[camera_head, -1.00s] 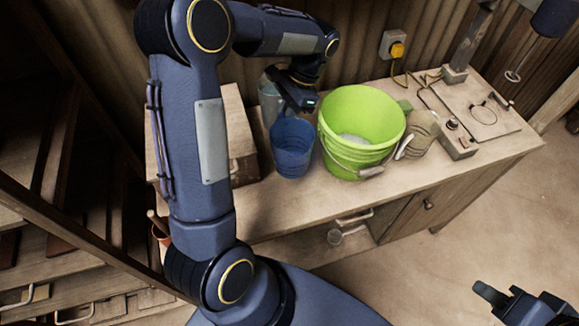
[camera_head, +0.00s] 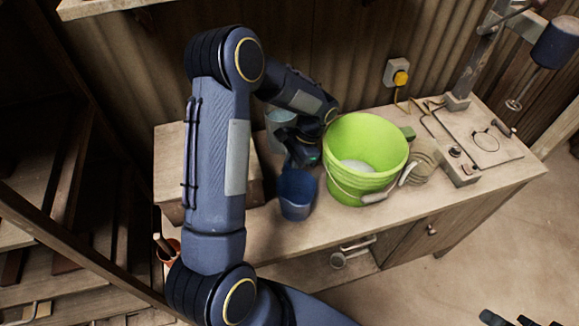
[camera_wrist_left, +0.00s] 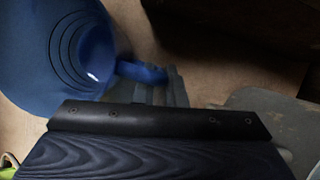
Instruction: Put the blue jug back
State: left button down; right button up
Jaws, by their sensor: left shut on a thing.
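The blue jug (camera_head: 297,197) is upright at the counter's front part, left of the green bucket. I cannot tell whether its base touches the counter. In the left wrist view the jug (camera_wrist_left: 45,50) fills the upper left, its handle reaching right between the fingers. My left gripper (camera_head: 304,164) is behind the jug in the head view and shut on its handle; it also shows in the left wrist view (camera_wrist_left: 160,85). My right gripper (camera_head: 515,320) shows only as dark tips at the bottom right edge, so its opening is unclear.
The lime green bucket (camera_head: 372,145) stands close right of the jug. A pale translucent container (camera_head: 280,122) stands behind my left gripper. A wooden box (camera_head: 172,160) is at the counter's left. A ribbed beige container (camera_head: 424,166) is right of the bucket.

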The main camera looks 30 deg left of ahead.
pick_arm(q)
jog(key=c, duration=1.9)
grip_release()
jog(key=shift+f, duration=0.2)
jog(key=shift+c, duration=0.2)
jog(key=o, duration=0.4)
jog(key=shift+o, duration=0.2)
jog(key=shift+r, duration=0.1)
